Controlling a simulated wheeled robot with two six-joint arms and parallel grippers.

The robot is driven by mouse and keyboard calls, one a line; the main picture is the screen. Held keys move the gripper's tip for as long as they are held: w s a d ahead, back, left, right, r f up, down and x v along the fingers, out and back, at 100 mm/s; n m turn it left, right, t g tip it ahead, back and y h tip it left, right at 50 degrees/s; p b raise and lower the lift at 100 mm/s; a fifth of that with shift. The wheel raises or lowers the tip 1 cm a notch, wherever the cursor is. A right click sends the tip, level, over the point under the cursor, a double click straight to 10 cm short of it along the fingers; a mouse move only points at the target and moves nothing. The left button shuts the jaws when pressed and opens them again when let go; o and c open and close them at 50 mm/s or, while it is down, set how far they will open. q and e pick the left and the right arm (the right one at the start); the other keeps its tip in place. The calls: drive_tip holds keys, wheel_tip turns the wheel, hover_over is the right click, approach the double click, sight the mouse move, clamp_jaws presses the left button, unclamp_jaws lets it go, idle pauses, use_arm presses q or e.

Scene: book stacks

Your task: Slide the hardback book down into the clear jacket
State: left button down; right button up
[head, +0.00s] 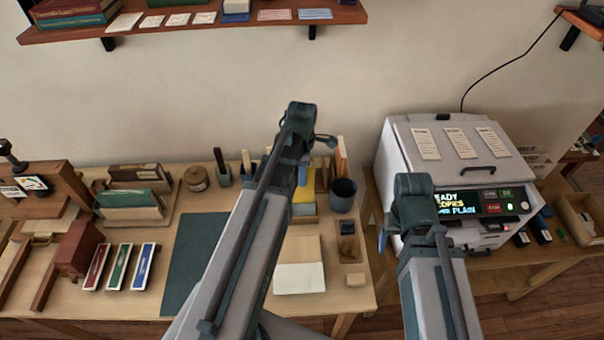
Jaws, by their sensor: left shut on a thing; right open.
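My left arm crosses the middle of the head view, and its dark wrist parts hide most of the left gripper (303,174). The gripper appears shut on a flat yellow thing (303,196), which looks like the hardback book, just below it. The arm covers the thing's left side. A greyish piece stands directly under the yellow thing; I cannot tell whether it is the clear jacket or its stand. My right gripper (383,240) shows only as a blue sliver beside its arm, in front of the copier, with no held thing visible.
A dark cup (343,195) stands right of the yellow thing. Pale sheets (299,278) lie in front. A dark green mat (200,250), a rack with a green book (126,199) and several coloured strips are on the left. A white copier (392,160) stands at right.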

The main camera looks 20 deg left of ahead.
sight(302, 192)
use_arm(q)
drive_tip(key=shift+f+b, duration=4.65)
drive_tip(key=shift+f, duration=0.1)
drive_tip(key=shift+c, duration=2.2)
unclamp_jaws()
drive_tip(key=shift+r, duration=0.2)
wheel_tip(302, 192, up, 14)
drive_tip(key=p, duration=1.4)
drive_tip(key=shift+f, duration=0.2)
